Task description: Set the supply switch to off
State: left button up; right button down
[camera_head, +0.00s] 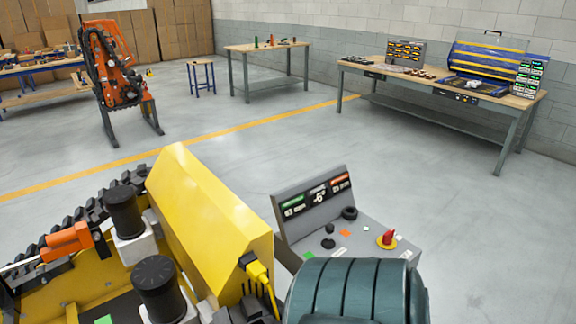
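A sloped grey control console (320,224) stands at the lower middle. The console also has a small black joystick (328,238) and a black ring-shaped knob (349,213). Its upright display (318,196) shows a green field, a middle dial and an orange field. Neither of my grippers shows in this view.
A yellow tracked carrier (210,220) with black cylinders fills the lower left. A teal ribbed drum (352,290) stands before the console and covers its lower edge. An orange machine (118,75) and workbenches (440,88) stand behind. The grey floor right of the console is clear.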

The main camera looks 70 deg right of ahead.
aim_at(386, 239)
jog(key=k+j+z, duration=0.1)
jog(key=z, duration=2.5)
jog(key=l, duration=0.4)
jog(key=k+z, duration=0.05)
